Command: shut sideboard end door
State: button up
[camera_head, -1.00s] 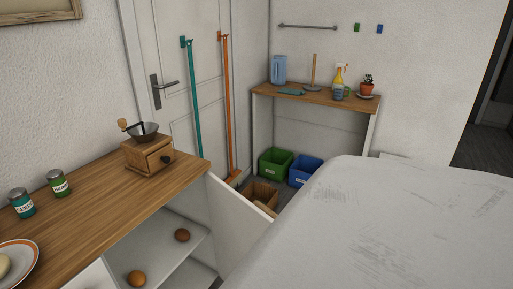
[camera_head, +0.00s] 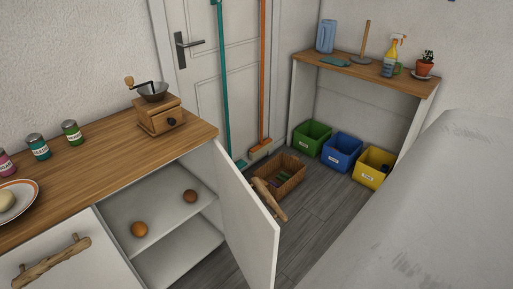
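The sideboard (camera_head: 110,165) stands at the left with a wooden top and white fronts. Its end door (camera_head: 246,215) is wide open, swung out to the right of the open compartment. A driftwood handle (camera_head: 270,200) sits on the door's far face and shows past its edge. Inside the compartment, two round brown items (camera_head: 139,229) lie on the upper shelf (camera_head: 165,208). The neighbouring front is closed and has its own driftwood handle (camera_head: 52,262). The large pale grey surface at the right is probably my own arm. My gripper is not in view.
Green (camera_head: 312,137), blue (camera_head: 342,151) and yellow (camera_head: 374,168) bins stand by the back shelf table (camera_head: 365,74). Bare floor (camera_head: 318,212) lies right of the door. A coffee grinder (camera_head: 158,114) stands on the sideboard's end.

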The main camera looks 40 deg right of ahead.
aim_at(252, 234)
jog(key=k+l, duration=0.15)
jog(key=l, duration=0.2)
jog(key=k+l, duration=0.1)
jog(key=l, duration=0.25)
jog(key=k+l, duration=0.15)
jog(key=l, duration=0.2)
jog(key=k+l, duration=0.15)
jog(key=l, duration=0.2)
jog(key=k+l, duration=0.1)
jog(key=l, duration=0.25)
jog(key=k+l, duration=0.15)
jog(key=l, duration=0.2)
jog(key=k+l, duration=0.15)
jog(key=l, duration=0.2)
jog(key=k+j, duration=0.25)
